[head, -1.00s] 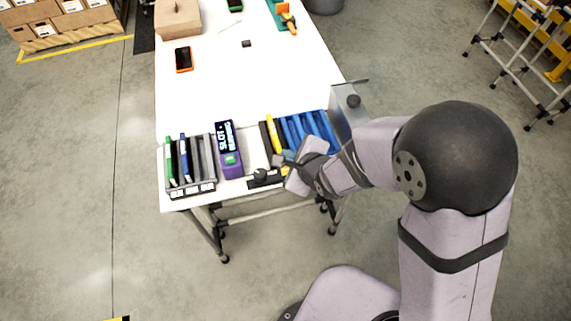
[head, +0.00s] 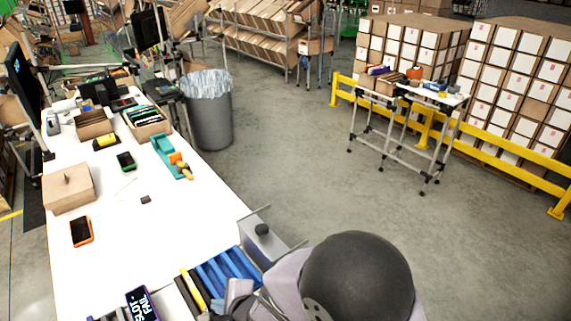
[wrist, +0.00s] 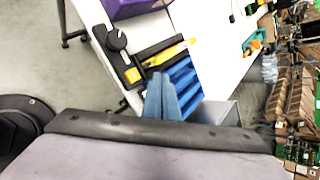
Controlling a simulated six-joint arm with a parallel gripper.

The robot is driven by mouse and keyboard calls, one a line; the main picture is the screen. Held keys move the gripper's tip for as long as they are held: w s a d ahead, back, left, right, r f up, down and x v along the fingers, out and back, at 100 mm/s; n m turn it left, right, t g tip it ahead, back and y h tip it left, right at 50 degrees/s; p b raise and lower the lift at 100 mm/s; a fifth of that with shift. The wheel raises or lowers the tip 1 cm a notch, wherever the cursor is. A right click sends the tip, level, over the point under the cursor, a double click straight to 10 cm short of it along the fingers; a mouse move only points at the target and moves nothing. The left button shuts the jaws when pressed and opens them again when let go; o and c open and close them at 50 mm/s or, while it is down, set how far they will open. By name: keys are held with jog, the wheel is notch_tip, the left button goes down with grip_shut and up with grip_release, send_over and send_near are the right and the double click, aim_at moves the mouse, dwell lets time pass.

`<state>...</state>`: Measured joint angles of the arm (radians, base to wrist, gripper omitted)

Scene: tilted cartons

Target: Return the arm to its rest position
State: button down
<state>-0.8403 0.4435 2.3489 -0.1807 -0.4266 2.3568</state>
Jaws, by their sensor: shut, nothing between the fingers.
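My gripper (wrist: 160,98) shows in the wrist view with its two blue-grey fingers together and nothing between them. It is above the table's near edge, beside the blue slotted rack (wrist: 185,80). In the head view my arm covers most of the gripper and part of the same blue rack (head: 222,272). Whether the fingers touch the rack I cannot tell.
The white table (head: 175,235) holds a purple device (head: 142,304) with a lit screen, an orange-edged phone (head: 81,231) and a cardboard box (head: 68,188). A grey metal box (head: 265,243) stands close by my arm.

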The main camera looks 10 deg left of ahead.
jog(key=w+d+r+n+h, duration=0.1)
jog(key=w+d+n+h, duration=0.15)
jog(key=d, duration=0.75)
jog(key=w+d+n+h, duration=0.1)
jog(key=d+n+h, duration=0.25)
jog(key=d, duration=0.65)
jog(key=s+d+r+n+g, duration=0.1)
jog(key=s+d+n, duration=0.3)
jog(key=d, duration=0.4)
jog(key=s+d+r+n+g+h, duration=0.1)
jog(key=s+d+r+n+g, duration=0.1)
jog(key=s+d+n+g, duration=0.2)
jog(key=s+d+n, duration=0.1)
jog(key=s+d, duration=0.2)
jog(key=d, duration=0.1)
jog(key=shift+s+d, duration=0.2)
jog(key=shift+s, duration=0.05)
jog(key=shift+r, duration=0.1)
dwell(0.7)
notch_tip(320, 180, down, 41)
jog(key=b, duration=4.1)
